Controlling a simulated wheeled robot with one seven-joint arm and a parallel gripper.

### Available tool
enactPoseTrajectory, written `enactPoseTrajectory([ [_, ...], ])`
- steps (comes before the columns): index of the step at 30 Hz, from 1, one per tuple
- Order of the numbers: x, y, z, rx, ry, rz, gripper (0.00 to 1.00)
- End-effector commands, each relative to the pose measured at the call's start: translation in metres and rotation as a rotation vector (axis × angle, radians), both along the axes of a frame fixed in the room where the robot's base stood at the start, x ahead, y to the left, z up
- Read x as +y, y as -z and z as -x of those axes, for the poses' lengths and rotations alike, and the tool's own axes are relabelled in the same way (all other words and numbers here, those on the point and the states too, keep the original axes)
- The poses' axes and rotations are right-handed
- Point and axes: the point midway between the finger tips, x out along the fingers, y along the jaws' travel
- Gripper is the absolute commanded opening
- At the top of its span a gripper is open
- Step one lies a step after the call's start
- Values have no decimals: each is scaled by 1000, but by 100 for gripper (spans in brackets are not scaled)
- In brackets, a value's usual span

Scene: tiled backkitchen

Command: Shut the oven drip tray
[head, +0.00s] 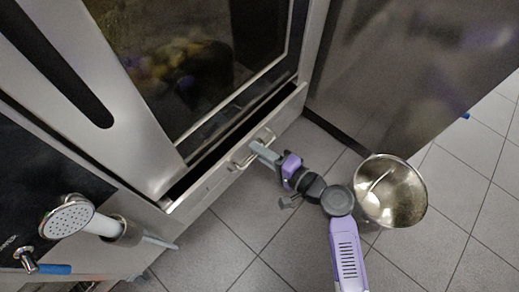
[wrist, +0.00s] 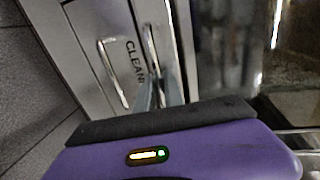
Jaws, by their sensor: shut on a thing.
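The oven drip tray (head: 207,188) is a steel drawer below the glass oven door. It stands out from the oven, with a dark gap (head: 262,112) behind its front. Its bar handle (head: 240,164) is on the outer face. My gripper (head: 258,151) reaches the handle from the floor side and is shut on it. In the wrist view, the gripper fingers (wrist: 160,92) meet a steel front (wrist: 85,30) marked "CLEAN", by a shiny bar. The exact contact of the fingertips is hard to see there.
The oven door (head: 200,50) looks closed above the tray. A spray head (head: 66,218) is at lower left. A dark steel panel (head: 400,70) stands at right. Tiled floor (head: 230,245) is clear in front.

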Motion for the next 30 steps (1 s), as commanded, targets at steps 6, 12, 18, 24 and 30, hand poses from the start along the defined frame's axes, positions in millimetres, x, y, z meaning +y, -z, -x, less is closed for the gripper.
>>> enactPoseTrajectory([
  [6,0,1,0,0,1,1,0],
  [12,2,1,-2,0,1,1,0],
  [18,25,1,-21,-1,-1,1,0],
  [24,36,1,-29,0,2,1,0],
  [30,36,0,-29,-1,1,1,18],
])
